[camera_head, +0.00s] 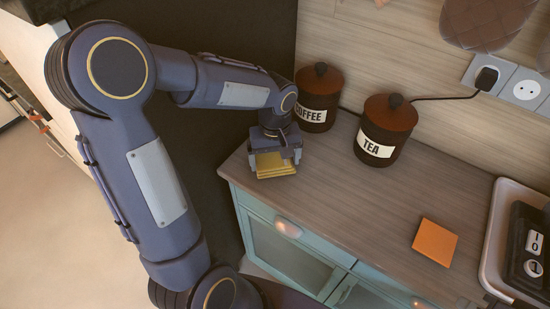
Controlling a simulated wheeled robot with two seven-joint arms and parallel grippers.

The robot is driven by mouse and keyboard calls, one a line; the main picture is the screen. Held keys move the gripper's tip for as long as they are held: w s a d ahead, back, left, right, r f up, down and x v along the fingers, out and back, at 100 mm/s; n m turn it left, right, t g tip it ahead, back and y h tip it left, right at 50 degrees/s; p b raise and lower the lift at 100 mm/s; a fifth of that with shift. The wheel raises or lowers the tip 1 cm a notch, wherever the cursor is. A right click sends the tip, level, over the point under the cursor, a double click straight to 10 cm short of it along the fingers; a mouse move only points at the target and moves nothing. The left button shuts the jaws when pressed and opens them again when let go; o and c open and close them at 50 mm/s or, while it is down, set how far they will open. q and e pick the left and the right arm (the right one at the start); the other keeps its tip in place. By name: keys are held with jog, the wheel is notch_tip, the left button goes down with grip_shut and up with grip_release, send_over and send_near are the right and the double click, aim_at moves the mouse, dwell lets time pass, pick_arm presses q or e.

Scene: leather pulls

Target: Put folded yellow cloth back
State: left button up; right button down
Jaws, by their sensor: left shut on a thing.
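The folded yellow cloth (275,170) is at the left end of the wooden counter, under my left gripper (275,153). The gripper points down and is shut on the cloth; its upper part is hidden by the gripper. I cannot tell whether the cloth touches the counter or is held just above it. My right gripper is not in view.
The counter (340,190) carries a coffee canister (318,98) and a tea canister (385,130) at the back. An orange square (435,241) lies at the right, beside a white tray (494,245) holding a dark device. The counter's middle is clear. A cable runs behind the canisters.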

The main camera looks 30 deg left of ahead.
aim_at(275, 160)
pick_arm(q)
jog(key=shift+f, duration=0.2)
jog(key=o, duration=0.6)
notch_tip(275, 160, up, 12)
jog(key=s+d+m+t+h, duration=0.1)
jog(key=s+m+t, duration=0.1)
jog(key=s, duration=0.3)
jog(key=s+d+f+m+t+h, duration=0.1)
jog(key=s+m, duration=0.1)
jog(key=s, duration=0.4)
jog(key=s+d+f+m+t+h, duration=0.1)
jog(key=s+d+m+t, duration=0.1)
jog(key=s, duration=0.4)
jog(key=shift+f+m+t+h+p, duration=0.1)
jog(key=shift+m+t+h+p, duration=0.2)
jog(key=shift+h+p, duration=0.1)
